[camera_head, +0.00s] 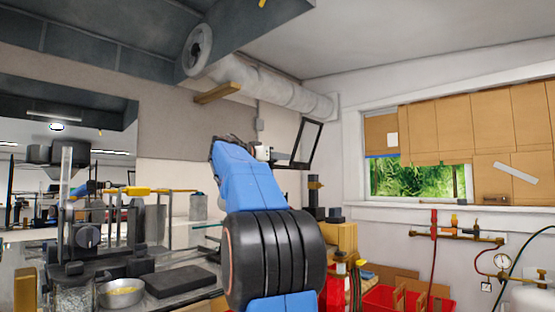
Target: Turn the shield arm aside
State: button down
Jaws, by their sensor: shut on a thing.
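The shield arm (291,164) is a dark bar with a tilted, black-framed pane (304,143) on it, in the middle of the head view. My gripper (264,153) is at the far end of my blue arm, at the left end of the bar. It is shut on the shield arm there. The fingers are small and partly hidden behind my arm, so the exact grip point is not clear.
At left, a bench apparatus (88,237) stands with a metal bowl (121,293) and a dark flat block (180,281). A yellow block (340,238) and red bins (382,299) are at right. A pipe (275,87) runs above; a gas manifold (455,236) is on the right wall.

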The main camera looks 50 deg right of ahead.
jog(key=shift+g, duration=0.3)
jog(key=c, duration=1.3)
grip_release()
jog(key=shift+c, duration=0.2)
jog(key=shift+a, duration=0.15)
jog(key=w+a, duration=0.2)
jog(key=a, duration=1.5)
jog(key=shift+w, duration=0.1)
